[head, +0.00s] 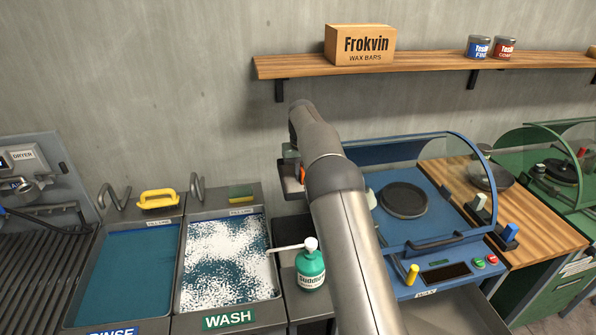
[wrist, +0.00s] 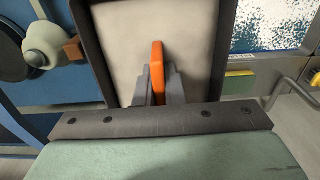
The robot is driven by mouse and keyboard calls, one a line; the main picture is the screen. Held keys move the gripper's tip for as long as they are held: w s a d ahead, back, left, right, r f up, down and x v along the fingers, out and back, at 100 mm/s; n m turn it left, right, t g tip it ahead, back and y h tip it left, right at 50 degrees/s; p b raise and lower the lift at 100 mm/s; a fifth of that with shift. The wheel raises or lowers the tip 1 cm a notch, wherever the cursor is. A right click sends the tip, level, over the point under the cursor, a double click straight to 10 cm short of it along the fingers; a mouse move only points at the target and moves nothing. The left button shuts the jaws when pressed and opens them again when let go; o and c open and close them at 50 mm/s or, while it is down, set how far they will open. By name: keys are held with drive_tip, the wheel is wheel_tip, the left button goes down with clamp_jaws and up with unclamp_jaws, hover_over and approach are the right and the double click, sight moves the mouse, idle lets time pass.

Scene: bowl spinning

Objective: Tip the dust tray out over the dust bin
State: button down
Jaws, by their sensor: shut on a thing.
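In the wrist view my gripper (wrist: 158,85) is shut on the upright orange handle of the dust tray (wrist: 94,50). The tray has a dark rim and a pale beige inside; I cannot tell whether that is dust or bare floor. In the head view a piece of the dark tray (head: 290,183) shows left of my arm, between the wash sink and the blue machine; my arm hides the rest and the gripper. I cannot make out a dust bin in either view.
The wash sink (head: 273,290) with white specks and the rinse sink (head: 130,270) stand at left. A green pump bottle (head: 310,268) stands close below the tray. The blue wax machine (head: 440,215) is at right. A wall shelf (head: 430,64) runs above.

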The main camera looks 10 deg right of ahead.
drive_tip(key=t, duration=0.2)
drive_tip(key=s+t, duration=0.1)
drive_tip(key=shift+s+f+t, duration=0.1)
drive_tip(key=shift+s+t, duration=0.2)
drive_tip(key=shift+t, duration=0.1)
drive_tip(key=t+b, duration=0.1)
drive_tip(key=b, duration=0.3)
drive_tip(key=shift+s+f, duration=0.1)
drive_tip(key=shift+f, duration=0.3)
drive_tip(key=shift+t+b, duration=0.3)
drive_tip(key=shift+b, duration=0.2)
drive_tip(key=t+b, duration=0.2)
drive_tip(key=b, duration=0.8)
drive_tip(key=s+f+t+b, duration=0.1)
drive_tip(key=t+b, duration=0.2)
drive_tip(key=b, duration=0.7)
drive_tip(key=shift+s+f, duration=0.15)
drive_tip(key=shift+f, duration=0.05)
drive_tip(key=t+b, duration=0.1)
drive_tip(key=b, duration=0.1)
drive_tip(key=shift+s+r+b, duration=0.1)
drive_tip(key=shift+r+b, duration=0.1)
drive_tip(key=shift+b, duration=0.2)
